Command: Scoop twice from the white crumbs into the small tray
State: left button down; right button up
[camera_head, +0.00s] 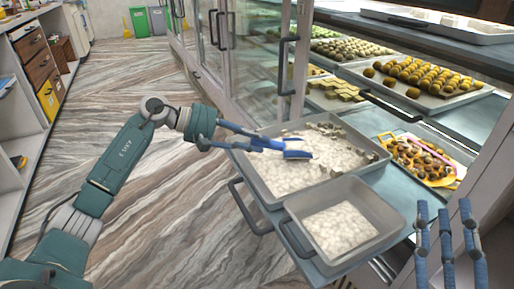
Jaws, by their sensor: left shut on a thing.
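A large grey tray (264,190) holds white crumbs (330,155), heaped and uneven toward its back edge. A small tray (385,212) in front of it also holds white crumbs (341,228). My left gripper (262,143) is over the left side of the large tray, shut on a blue scoop (297,149). The scoop's head is at or just above the crumbs; I cannot tell if it touches them or what it carries. My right gripper (446,212) is at the lower right, its blue fingers pointing up, spread and empty, beside the small tray.
Both trays rest on a pulled-out shelf (408,185) with a dark handle (246,208). Behind are glass doors (257,60) and shelves with a tray of round sweets (440,100). The floor at left is clear.

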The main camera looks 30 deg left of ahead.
pick_arm(q)
jog(key=r, duration=0.2)
jog(key=r+p, duration=0.1)
jog(key=r, duration=0.1)
jog(key=shift+s+a+r, duration=0.1)
jog(key=shift+s+a, duration=0.05)
jog(key=shift+a, duration=0.25)
jog(key=shift+s+a+r+p, duration=0.1)
jog(key=shift+a+r+p, duration=0.1)
jog(key=shift+r, duration=0.35)
jog(key=shift+s+a+r+p, duration=0.1)
jog(key=shift+r+p, duration=0.1)
jog(key=shift+r, duration=0.35)
jog(key=shift+s+a+r+p, duration=0.1)
jog(key=shift+a+r+p, duration=0.1)
jog(key=shift+r, duration=0.35)
pick_arm(e)
notch_tip(320, 180, down, 13)
jog(key=w+d+g+h, duration=0.1)
jog(key=g+h, duration=0.1)
jog(key=g, duration=0.4)
jog(key=shift+w, duration=0.4)
jog(key=shift+d+r, duration=0.1)
jog(key=shift+r, duration=0.05)
